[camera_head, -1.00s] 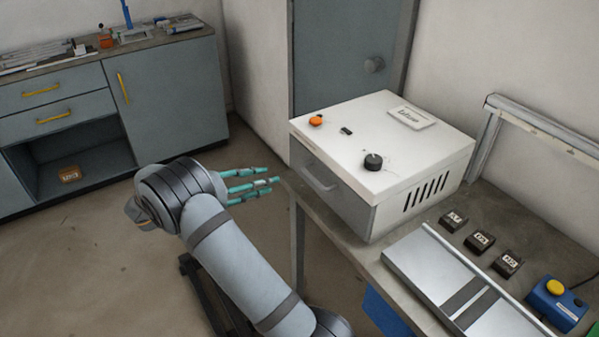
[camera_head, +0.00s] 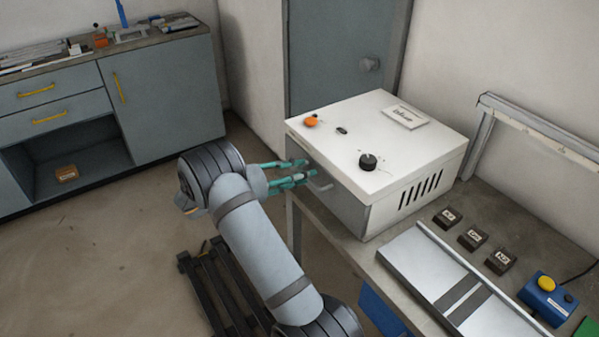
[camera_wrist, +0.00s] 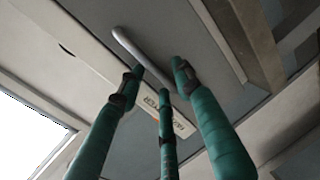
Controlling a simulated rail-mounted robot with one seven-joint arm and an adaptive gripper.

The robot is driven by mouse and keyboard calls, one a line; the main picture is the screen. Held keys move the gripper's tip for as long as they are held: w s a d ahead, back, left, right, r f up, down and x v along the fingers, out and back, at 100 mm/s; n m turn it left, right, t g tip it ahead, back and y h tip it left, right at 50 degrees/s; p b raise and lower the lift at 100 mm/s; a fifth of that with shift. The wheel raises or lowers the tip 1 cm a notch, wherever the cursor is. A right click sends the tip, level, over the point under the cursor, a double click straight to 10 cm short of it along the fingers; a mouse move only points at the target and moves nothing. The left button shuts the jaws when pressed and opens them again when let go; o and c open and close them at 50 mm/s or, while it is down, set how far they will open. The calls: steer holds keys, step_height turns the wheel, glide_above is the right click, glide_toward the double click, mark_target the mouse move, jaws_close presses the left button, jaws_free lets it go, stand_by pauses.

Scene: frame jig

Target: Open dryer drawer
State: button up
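The dryer is a white box (camera_head: 410,155) on the bench, with a grey drawer front (camera_head: 340,196) on its left side. The drawer looks shut. Its pale curved handle (camera_head: 322,186) shows partly at the fingertips, and in the wrist view the handle (camera_wrist: 136,48) runs diagonally behind them. My gripper (camera_head: 308,172) has three teal fingers, spread apart, with the tips right by the handle. In the wrist view the fingertips (camera_wrist: 158,78) overlap the handle's lower end; I cannot tell whether they touch it. Nothing is held.
The dryer top carries an orange knob (camera_head: 311,121), a black knob (camera_head: 368,161) and a label plate. Several dark labelled blocks (camera_head: 473,238), a metal frame jig (camera_head: 405,255) and a blue button box (camera_head: 545,297) lie on the right. Floor left of the dryer is open; a dark pallet (camera_head: 210,285) lies there.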

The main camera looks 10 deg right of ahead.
steer(key=c, duration=0.3)
jaws_close()
stand_by(0.6)
